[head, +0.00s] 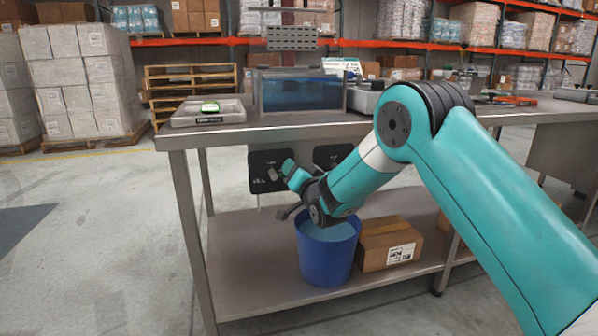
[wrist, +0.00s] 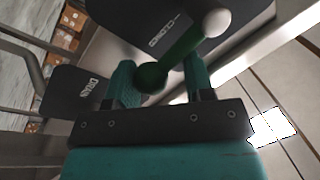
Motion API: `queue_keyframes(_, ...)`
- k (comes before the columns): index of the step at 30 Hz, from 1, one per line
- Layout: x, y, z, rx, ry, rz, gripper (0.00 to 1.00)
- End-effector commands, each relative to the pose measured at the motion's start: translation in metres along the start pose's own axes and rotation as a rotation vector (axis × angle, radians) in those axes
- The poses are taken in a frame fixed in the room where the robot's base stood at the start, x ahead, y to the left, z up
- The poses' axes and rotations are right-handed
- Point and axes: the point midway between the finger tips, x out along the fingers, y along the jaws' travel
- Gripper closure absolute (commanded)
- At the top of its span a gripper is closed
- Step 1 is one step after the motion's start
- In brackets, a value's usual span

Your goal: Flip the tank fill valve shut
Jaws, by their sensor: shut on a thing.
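The fill valve shows in the wrist view as a green lever (wrist: 182,49) with a pale ball knob, in front of a black panel (wrist: 120,20) whose label I cannot read clearly. My gripper (wrist: 158,76) is shut on the lever near its round green base, one teal finger on each side. The lever slants up to the right in that view. In the head view my gripper (head: 281,172) is at the left black panel (head: 262,160) under the bench top, and the lever is mostly hidden. The tank (head: 300,94) on the bench holds blue water.
A second panel (wrist: 72,92), marked DRAIN, is beside the lever's panel. A blue bucket (head: 325,262) with water and a cardboard box (head: 388,243) stand on the lower shelf beneath my arm. A scale (head: 208,113) sits on the bench's left end. The floor at left is clear.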

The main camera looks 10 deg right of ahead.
Motion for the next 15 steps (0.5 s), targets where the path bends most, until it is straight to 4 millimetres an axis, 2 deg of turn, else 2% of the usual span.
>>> queue_keyframes(1,-0.0043,0.0000,0.0163,0.003,-0.034,0.005,0.94)
queue_keyframes(2,-0.0043,0.0000,0.0162,0.003,-0.034,0.005,0.94)
queue_keyframes(3,-0.0043,0.0000,0.0163,0.003,-0.034,0.005,0.47)
queue_keyframes(6,-0.0044,0.0002,0.0161,0.003,-0.034,0.006,0.24)
queue_keyframes(7,-0.0043,0.0003,0.0159,0.003,-0.034,0.006,0.19)
queue_keyframes(15,-0.0036,0.0028,0.0096,0.001,-0.023,0.008,0.19)
